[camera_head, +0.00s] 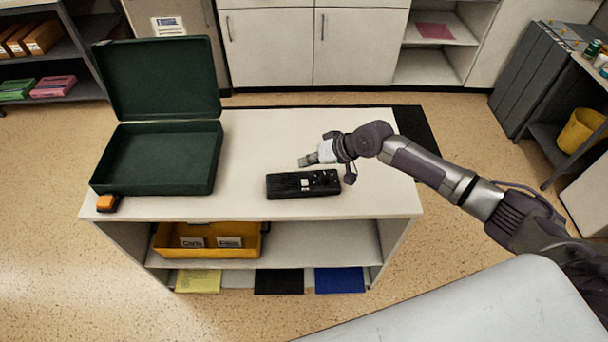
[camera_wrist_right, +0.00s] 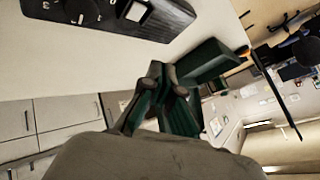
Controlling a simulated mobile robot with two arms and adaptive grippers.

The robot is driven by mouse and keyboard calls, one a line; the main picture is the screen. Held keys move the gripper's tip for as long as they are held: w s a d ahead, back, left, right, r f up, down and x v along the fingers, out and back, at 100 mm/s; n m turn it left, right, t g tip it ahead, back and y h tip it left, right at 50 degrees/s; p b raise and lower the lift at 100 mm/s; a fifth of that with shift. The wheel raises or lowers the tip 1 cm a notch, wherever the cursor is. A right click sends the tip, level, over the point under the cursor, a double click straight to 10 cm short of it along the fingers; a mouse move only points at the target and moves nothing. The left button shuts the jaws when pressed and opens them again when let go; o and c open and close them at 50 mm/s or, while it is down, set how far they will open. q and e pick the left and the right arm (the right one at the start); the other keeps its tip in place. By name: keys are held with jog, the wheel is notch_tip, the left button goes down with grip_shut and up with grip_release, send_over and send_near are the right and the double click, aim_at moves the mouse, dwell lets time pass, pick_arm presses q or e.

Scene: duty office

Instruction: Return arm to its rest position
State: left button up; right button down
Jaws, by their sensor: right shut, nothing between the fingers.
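My right arm reaches in from the right in the head view. Its gripper (camera_head: 307,160) is shut and empty, over the white counter just behind a black box-like device (camera_head: 290,187). The device has a small light square and round marks on its top. It also shows at the top of the right wrist view (camera_wrist_right: 95,12), apart from the gripper fingers (camera_wrist_right: 162,82). My left gripper is not in view.
An open dark green case (camera_head: 160,160) stands on the left of the white counter (camera_head: 245,150), with a small orange item (camera_head: 107,203) at its front corner. A yellow tray (camera_head: 205,252) sits on the shelf below. White cabinets (camera_head: 265,45) stand behind; a grey shelf unit (camera_head: 535,75) is at the right.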

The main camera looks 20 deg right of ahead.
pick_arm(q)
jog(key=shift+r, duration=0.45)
pick_arm(e)
jog(key=shift+r, duration=0.45)
